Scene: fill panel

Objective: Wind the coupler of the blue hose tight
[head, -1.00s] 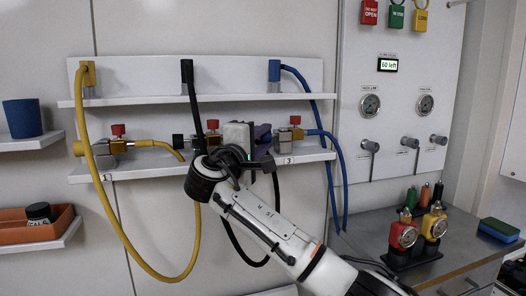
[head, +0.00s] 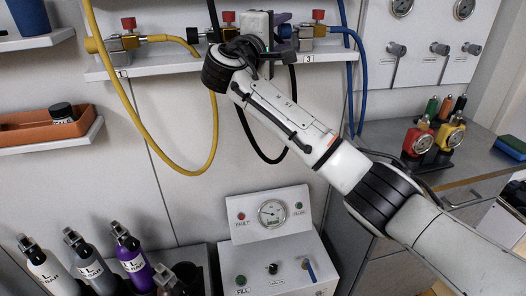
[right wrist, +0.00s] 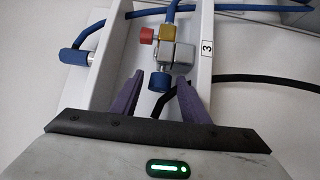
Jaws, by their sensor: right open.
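The blue hose (head: 362,80) hangs at the right end of the shelf, by the label 3. It also shows at the top of the right wrist view (right wrist: 171,12), where it runs to a brass and grey valve (right wrist: 178,45) with a red knob. A short blue round piece, apparently the coupler (right wrist: 158,83), sits on the valve's near end. My right gripper (head: 281,24) is at the valve's left side. Its purple fingers (right wrist: 160,77) are open, one on each side of the blue piece, with visible gaps. My left gripper is not in view.
The shelf (head: 150,68) also carries a yellow-hose valve (head: 122,42); a black hose (head: 262,150) loops below. A gauge box (head: 262,245) and several bottles (head: 131,255) stand below. Red and yellow gauge units (head: 418,142) stand on the right counter.

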